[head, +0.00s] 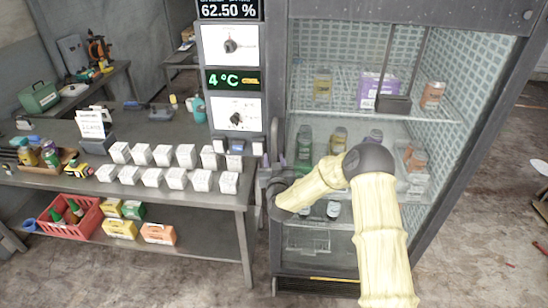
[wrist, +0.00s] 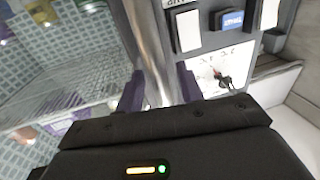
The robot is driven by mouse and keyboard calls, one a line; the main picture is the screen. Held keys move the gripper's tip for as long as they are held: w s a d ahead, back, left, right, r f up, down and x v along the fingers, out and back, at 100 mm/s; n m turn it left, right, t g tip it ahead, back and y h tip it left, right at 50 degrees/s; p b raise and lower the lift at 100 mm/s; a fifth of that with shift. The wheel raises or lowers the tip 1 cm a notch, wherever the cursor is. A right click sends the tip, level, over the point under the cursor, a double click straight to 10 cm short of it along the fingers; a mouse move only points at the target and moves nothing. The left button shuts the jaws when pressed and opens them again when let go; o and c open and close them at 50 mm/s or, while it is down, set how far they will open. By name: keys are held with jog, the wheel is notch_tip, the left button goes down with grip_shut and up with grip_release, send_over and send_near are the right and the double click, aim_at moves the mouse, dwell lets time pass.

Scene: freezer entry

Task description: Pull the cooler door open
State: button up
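The cooler (head: 407,18) stands at the right with a glass front, and I see bottles and boxes on its shelves. Its door looks shut. The upright metal door handle (head: 274,140) is on the left edge of the door; it also shows in the wrist view (wrist: 146,40). My gripper (head: 262,164) is at the handle. In the wrist view, its two purple fingers (wrist: 160,90) stand on either side of the bar, which fills the gap between them. The fingertips' contact is partly hidden by my gripper's dark body.
A control panel (head: 230,45) with dials and a 4 °C display stands left of the door. A table (head: 60,185) with several white boxes, a red crate (head: 90,222) on its lower shelf, is further left. The floor (head: 480,230) at the right looks mostly clear.

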jog(key=shift+w, duration=0.2)
grip_shut()
jog(key=shift+f, duration=0.1)
